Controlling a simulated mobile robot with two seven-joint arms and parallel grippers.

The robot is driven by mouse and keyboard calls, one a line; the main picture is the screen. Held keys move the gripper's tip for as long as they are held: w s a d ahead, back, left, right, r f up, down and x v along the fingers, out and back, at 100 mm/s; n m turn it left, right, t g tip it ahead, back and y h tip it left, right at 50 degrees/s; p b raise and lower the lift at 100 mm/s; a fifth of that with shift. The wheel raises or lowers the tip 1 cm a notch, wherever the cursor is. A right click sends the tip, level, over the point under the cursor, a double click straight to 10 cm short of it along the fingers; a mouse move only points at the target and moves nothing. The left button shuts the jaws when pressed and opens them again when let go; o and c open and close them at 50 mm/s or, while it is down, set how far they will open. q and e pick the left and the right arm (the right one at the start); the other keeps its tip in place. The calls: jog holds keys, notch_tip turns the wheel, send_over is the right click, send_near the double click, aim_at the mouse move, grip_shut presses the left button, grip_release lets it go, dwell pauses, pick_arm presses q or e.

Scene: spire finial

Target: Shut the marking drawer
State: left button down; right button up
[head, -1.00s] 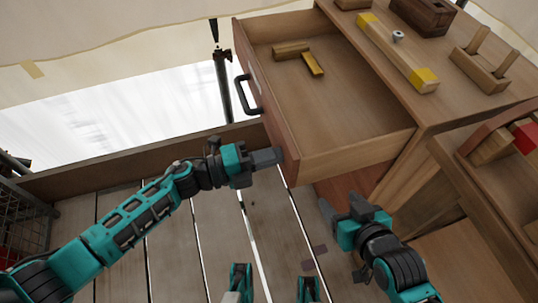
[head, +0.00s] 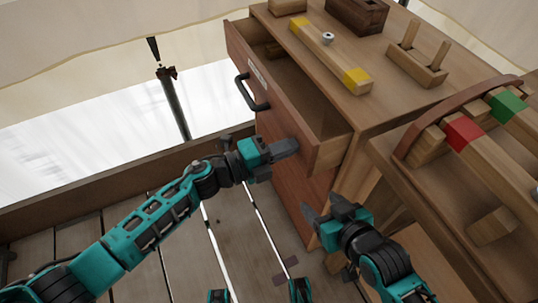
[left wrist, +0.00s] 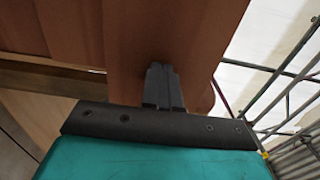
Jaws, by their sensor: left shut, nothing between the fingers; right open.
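The marking drawer (head: 283,105) is the top drawer of a wooden cabinet. It stands partly open, its reddish front away from the cabinet body and a narrow part of its inside showing. A black handle (head: 251,92) is on the front, with a pale label beside it. My left gripper (head: 293,146) is shut and empty, its fingertips at the near end of the drawer front. In the left wrist view the closed fingers (left wrist: 162,86) meet the reddish-brown panel; exact contact is hard to tell. My right gripper (head: 318,220) is open and empty, low in front of the cabinet.
The cabinet top holds a yellow-ended bar (head: 330,57), a dark wooden box (head: 357,15) and a pegged block (head: 416,63). A tray (head: 400,165) with red- and green-marked wooden pieces stands at right. The plank floor is free at lower left.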

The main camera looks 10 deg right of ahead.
pick_arm(q)
jog(key=b+x, duration=0.2)
jog(key=x, duration=0.6)
jog(key=shift+f, duration=0.15)
pick_arm(e)
notch_tip(320, 180, down, 3)
jog(key=shift+a+r, duration=0.15)
pick_arm(q)
jog(key=shift+d+r, duration=0.15)
jog(key=shift+r, duration=0.15)
pick_arm(e)
jog(key=shift+s, duration=0.1)
